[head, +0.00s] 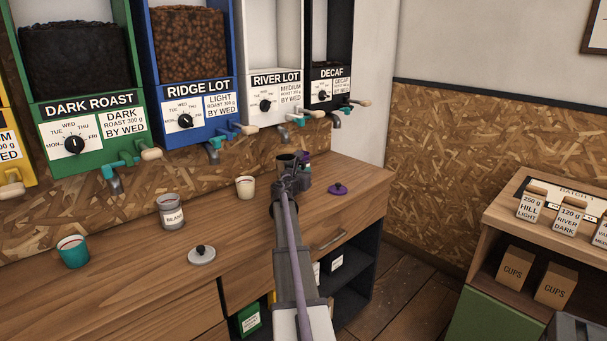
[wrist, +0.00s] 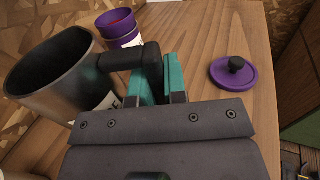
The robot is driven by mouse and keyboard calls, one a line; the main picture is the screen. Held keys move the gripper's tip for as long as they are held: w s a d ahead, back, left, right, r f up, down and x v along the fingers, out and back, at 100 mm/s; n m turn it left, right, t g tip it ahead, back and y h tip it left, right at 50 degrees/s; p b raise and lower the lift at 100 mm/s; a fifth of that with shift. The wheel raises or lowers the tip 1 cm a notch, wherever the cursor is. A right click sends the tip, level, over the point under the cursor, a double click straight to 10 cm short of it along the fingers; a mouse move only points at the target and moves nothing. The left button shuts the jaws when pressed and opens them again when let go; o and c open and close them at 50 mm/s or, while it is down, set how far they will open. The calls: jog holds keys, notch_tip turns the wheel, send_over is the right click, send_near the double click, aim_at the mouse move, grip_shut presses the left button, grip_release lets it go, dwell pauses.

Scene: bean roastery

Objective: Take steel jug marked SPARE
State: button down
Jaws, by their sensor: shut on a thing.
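A dark steel jug (wrist: 48,75) fills the left of the wrist view, with its open mouth facing up. My gripper (wrist: 158,80) has its teal fingers closed on either side of the jug's dark handle. In the head view the jug (head: 286,161) is small and partly covered by my gripper (head: 292,180), toward the counter's right part. I cannot tell whether its base touches the counter.
A purple canister (wrist: 120,27) stands just beyond the jug. A purple lid (wrist: 233,73) lies on the counter to the right. Dispensers hang above.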

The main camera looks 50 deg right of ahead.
jog(key=v, duration=1.8)
jog(key=shift+r, duration=0.4)
jog(key=c, duration=1.7)
grip_release()
grip_shut()
